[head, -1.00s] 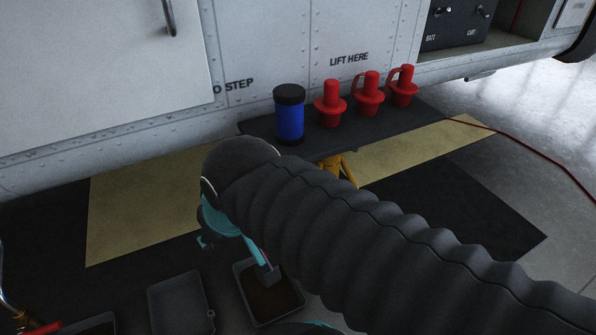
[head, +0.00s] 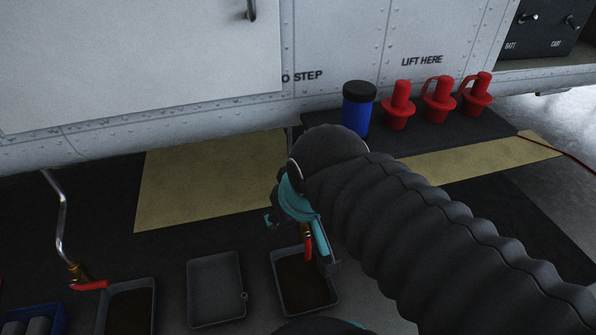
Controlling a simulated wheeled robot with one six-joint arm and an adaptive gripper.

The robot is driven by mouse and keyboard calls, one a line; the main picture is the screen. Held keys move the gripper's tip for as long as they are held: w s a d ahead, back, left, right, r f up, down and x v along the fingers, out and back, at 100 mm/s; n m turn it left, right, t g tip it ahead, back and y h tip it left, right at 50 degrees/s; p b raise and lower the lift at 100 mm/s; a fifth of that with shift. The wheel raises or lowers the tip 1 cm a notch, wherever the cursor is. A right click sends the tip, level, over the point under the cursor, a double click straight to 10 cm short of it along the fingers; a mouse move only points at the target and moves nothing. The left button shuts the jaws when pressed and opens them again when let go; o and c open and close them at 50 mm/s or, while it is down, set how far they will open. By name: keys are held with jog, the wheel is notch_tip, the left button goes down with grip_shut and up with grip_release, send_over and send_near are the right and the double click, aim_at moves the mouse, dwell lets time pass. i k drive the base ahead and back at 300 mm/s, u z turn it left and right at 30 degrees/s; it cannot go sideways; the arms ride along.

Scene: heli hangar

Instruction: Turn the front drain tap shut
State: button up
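Two drain taps with red levers show in the head view; no label tells which is the front one. The left tap (head: 80,278) hangs on a bent metal pipe, its red lever pointing right, roughly level. The right tap (head: 307,243) is partly hidden by my gripper; its red lever points down above a drip tray with dark liquid (head: 337,305). My gripper (head: 322,250), teal and dark grey, is right beside this lever. I cannot tell whether it touches the lever or whether its fingers are open, as my arm hides part of it.
Another tray with dark liquid (head: 101,318) lies under the left tap, with an empty grey tray (head: 216,290) between. A blue bin (head: 57,322) is at lower left.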

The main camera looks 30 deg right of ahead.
aim_at(307, 237)
jog(key=k, duration=1)
jog(key=u, duration=0.95)
jog(key=i, duration=1)
jog(key=z, duration=1.4)
